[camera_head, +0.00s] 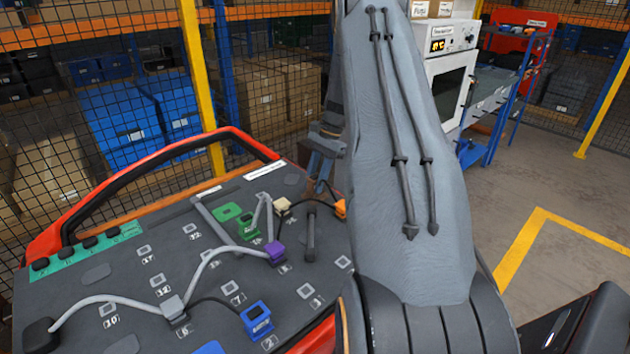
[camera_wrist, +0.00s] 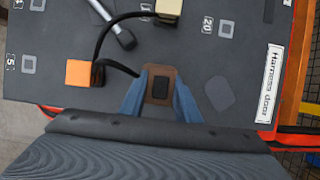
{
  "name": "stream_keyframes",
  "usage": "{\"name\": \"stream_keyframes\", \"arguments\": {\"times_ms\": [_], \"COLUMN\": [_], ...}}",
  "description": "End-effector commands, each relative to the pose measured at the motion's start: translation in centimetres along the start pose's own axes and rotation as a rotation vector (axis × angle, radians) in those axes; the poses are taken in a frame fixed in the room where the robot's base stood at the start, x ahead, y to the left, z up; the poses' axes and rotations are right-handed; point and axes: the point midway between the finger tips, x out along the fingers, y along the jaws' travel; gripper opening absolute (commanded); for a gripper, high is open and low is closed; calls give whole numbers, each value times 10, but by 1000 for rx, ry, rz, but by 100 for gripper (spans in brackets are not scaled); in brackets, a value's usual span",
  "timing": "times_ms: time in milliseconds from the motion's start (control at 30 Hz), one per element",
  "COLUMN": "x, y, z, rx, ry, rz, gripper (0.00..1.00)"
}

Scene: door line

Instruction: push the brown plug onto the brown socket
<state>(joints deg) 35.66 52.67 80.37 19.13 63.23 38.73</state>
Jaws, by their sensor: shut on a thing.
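My gripper (camera_wrist: 159,98) is in the wrist view, its two blue fingers closed on either side of the brown plug (camera_wrist: 149,88). The plug shows as a brown block with a dark middle, and a black cable runs from its left side toward the orange block. I see it over the dark board, but cannot tell whether it touches the board. No separate brown socket can be made out; it may be hidden under the plug. In the head view my gripper (camera_head: 322,160) is at the board's far right edge, partly behind my arm, and the plug cannot be made out there.
The dark board (camera_head: 215,265) carries an orange block (camera_wrist: 79,73), a beige block (camera_wrist: 168,10), a purple block (camera_head: 274,251), a green block (camera_head: 248,228) and a blue block (camera_head: 257,320). Grey and black cables cross it. A red rail (camera_head: 150,180) edges its far side.

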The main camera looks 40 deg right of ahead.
Motion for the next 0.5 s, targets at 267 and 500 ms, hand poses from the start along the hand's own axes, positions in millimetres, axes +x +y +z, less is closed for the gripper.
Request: {"name": "stream_keyframes", "arguments": {"times_ms": [267, 500], "x": [0, 6], "y": [0, 0], "z": [0, -2], "rx": [0, 0], "ry": [0, 0], "rz": [0, 0], "gripper": [0, 0]}}
